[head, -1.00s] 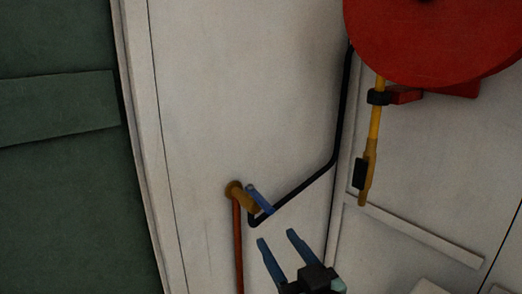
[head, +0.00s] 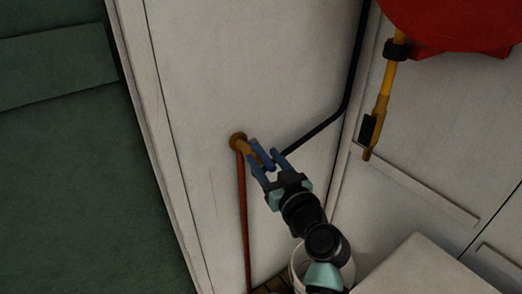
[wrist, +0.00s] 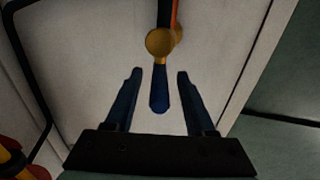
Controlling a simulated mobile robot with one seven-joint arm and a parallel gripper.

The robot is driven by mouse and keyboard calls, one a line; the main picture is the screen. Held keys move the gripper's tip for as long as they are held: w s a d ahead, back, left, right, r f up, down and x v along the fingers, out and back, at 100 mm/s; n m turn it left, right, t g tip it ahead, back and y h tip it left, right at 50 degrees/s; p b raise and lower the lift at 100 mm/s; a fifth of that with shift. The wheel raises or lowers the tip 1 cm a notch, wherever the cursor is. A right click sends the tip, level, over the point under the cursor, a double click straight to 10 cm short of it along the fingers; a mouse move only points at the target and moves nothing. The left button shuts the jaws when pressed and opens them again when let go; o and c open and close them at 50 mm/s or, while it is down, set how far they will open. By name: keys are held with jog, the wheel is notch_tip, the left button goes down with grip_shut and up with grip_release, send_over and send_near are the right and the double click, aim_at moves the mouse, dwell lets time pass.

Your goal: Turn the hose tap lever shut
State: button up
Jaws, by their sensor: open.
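The hose tap is a brass fitting (head: 238,141) on the white wall, with a blue lever (head: 262,153). In the wrist view the brass end (wrist: 160,42) of the tap faces me and the blue lever (wrist: 159,92) points down the picture from it. My gripper (head: 265,161) is at the tap, with its two blue fingers open. In the wrist view my gripper (wrist: 159,76) has one finger on each side of the lever, with a visible gap on both sides. In the head view the fingers partly overlap the tap.
A copper-red pipe (head: 245,220) runs down from the tap. A black hose (head: 318,130) leads from near the tap up towards the red reel (head: 465,25). A yellow nozzle (head: 382,97) hangs on the right. A white bucket (head: 297,268) and a pale box (head: 415,270) stand below.

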jog(key=shift+x, duration=1.25)
grip_shut()
dwell(0.6)
